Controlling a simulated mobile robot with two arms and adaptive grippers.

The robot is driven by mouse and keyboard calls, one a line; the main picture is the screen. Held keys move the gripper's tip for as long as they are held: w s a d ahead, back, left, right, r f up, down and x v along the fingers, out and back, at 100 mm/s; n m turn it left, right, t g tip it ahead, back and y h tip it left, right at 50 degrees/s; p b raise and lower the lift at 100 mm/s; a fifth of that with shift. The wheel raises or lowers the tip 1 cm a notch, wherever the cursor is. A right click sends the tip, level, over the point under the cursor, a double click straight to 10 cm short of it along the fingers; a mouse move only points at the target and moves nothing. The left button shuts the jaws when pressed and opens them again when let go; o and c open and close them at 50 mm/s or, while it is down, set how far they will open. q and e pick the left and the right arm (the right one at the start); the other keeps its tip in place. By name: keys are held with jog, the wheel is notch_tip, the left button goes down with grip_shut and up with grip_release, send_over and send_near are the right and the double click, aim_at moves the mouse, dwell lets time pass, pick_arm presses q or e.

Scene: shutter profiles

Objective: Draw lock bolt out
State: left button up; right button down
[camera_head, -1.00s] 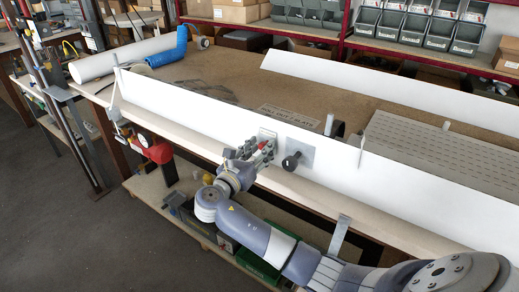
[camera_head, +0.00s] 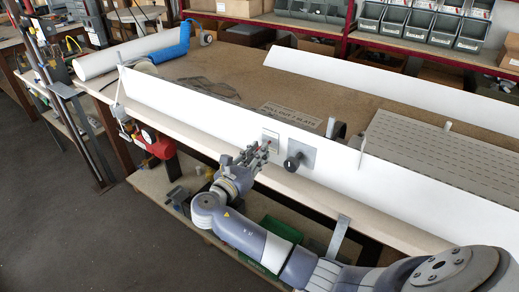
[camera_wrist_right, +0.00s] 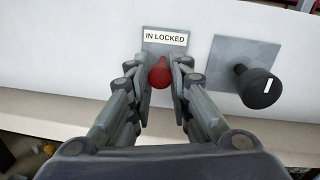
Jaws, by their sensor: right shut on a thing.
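The lock bolt shows as a red knob (camera_wrist_right: 160,74) in the right wrist view, at the lower edge of a small grey plate (camera_wrist_right: 165,39) labelled "IN LOCKED". The plate (camera_head: 270,139) is fixed to the long white upright profile (camera_head: 200,115). My right gripper (camera_wrist_right: 167,78) has its fingers on either side of the knob and is shut on it. In the head view, the right gripper (camera_head: 262,154) reaches the profile from the front and mostly hides the knob. How far the bolt sticks out cannot be told. My left gripper is not in view.
A black knob (camera_wrist_right: 259,88) on a square grey plate (camera_wrist_right: 240,58) stands just right of the bolt. A metal bracket (camera_head: 339,236) is at the table's front edge. A red round device (camera_head: 155,143) hangs further left. A second white profile (camera_head: 390,92) lies behind.

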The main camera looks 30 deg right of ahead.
jog(key=c, duration=1.4)
grip_release()
jog(key=shift+s+a, duration=0.15)
jog(key=shift+a, duration=0.15)
jog(key=v, duration=1.2)
